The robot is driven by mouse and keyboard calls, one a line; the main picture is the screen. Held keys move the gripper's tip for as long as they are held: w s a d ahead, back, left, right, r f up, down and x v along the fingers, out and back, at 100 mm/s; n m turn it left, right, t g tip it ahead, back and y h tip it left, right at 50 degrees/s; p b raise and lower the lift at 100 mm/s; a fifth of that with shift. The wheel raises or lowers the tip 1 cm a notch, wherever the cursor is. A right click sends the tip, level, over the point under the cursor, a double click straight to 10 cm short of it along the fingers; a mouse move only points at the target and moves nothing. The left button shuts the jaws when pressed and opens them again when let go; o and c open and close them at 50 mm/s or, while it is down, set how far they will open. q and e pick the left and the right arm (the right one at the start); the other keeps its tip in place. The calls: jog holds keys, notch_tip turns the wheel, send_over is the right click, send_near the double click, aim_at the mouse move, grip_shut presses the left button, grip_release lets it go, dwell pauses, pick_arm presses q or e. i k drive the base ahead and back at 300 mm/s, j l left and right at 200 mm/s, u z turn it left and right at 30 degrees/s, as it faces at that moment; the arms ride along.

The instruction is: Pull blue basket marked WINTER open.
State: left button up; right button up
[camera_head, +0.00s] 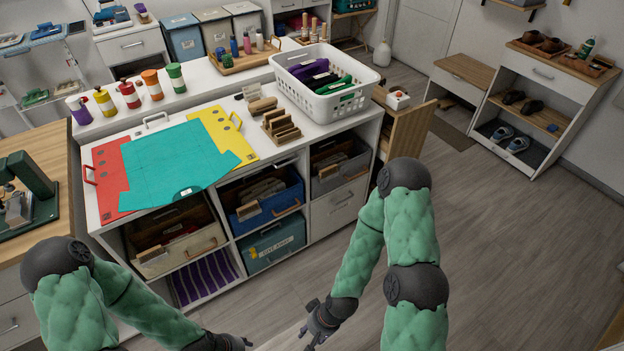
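A blue basket (285,201) with a tan handle sits in the middle cubby of the upper row of the white shelving unit. My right gripper (309,338) is low at the bottom of the picture, in front of the unit and apart from the basket. Its fingers look spread and empty. My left gripper (238,343) is at the bottom edge, partly cut off, so its fingers are unclear.
A teal bin (268,244) sits below the basket, a grey bin (340,169) to its right, a brown-and-cream bin (180,250) to its left. A white basket (325,90) and coloured sheets lie on top. Floor to the right (490,240) is clear.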

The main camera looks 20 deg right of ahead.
aim_at(287, 200)
jog(key=i+l+u, duration=0.3)
jog(key=u, duration=0.15)
jog(key=i+l+u, duration=0.2)
jog(key=l+u, duration=0.3)
